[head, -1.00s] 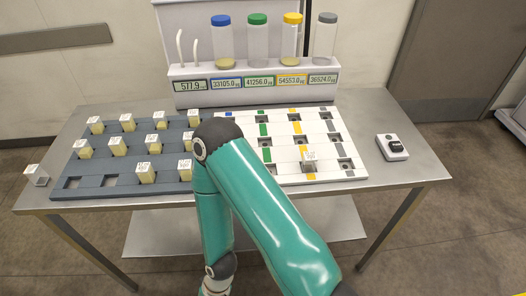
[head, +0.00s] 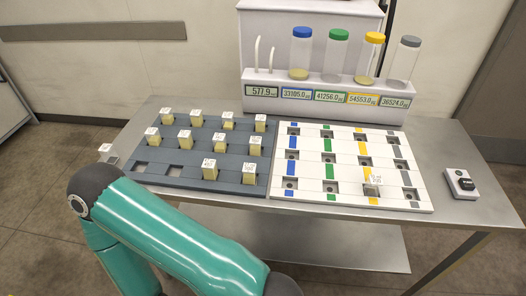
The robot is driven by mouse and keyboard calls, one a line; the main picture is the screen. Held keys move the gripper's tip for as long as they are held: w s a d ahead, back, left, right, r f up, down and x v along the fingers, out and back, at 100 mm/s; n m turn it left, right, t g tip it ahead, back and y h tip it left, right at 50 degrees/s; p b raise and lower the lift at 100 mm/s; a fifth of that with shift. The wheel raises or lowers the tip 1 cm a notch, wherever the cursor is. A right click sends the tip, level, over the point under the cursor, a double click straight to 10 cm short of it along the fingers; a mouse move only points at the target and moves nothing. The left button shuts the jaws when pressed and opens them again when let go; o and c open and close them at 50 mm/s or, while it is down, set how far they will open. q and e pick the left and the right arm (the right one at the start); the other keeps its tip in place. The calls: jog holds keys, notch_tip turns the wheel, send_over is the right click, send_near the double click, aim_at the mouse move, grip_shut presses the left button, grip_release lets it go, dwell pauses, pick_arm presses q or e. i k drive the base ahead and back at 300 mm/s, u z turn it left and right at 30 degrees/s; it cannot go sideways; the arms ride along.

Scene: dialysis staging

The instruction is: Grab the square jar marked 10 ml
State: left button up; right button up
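Several small square jars with pale yellow contents and white labelled tops stand in the dark grey tray (head: 190,178), among them a front-row jar (head: 209,171) and one beside it (head: 249,172). A clear-looking square jar (head: 373,187) stands in the yellow column of the white tray (head: 340,201). The labels are too small to read, so I cannot tell which is marked 10 ml. A teal arm of mine crosses the lower left; neither gripper is in view.
Two front-left slots of the dark tray are empty. A rack (head: 320,105) with displays and several capped cylinders stands at the back. A small white device (head: 461,184) sits at the right of the metal table (head: 445,150). Bare tabletop surrounds it.

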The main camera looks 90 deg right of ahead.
aim_at(374, 185)
jog(key=z, duration=0.1)
jog(key=k, duration=2.85)
jog(key=z, duration=0.8)
jog(key=i, duration=1)
jog(key=u, duration=0.05)
